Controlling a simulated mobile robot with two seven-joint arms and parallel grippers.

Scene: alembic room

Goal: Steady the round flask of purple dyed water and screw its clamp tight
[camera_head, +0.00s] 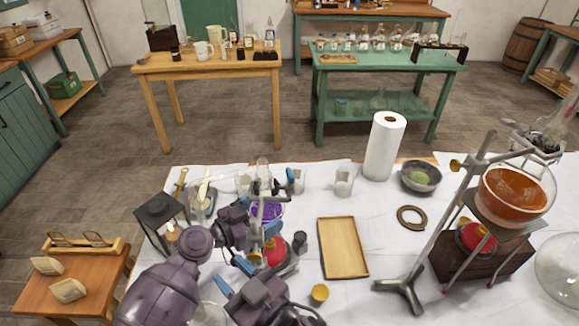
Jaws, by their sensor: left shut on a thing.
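The round flask of purple dyed water (267,211) stands at the left of the white-covered table, above a red burner (275,250). Grey clamp and stand parts (265,188) cross it near its neck; the clamp's screw is too small to make out. My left gripper (274,202) is at the flask, its blue fingers on the far and near sides, shut on it; the exact contact is partly hidden. My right gripper (233,276) is nearer the front edge, open and empty, its blue fingertips apart, close in front of the flask and burner.
A lantern (161,226) stands left of my arms. A wooden tray (343,247) and a small yellow cup (320,294) lie to the right.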

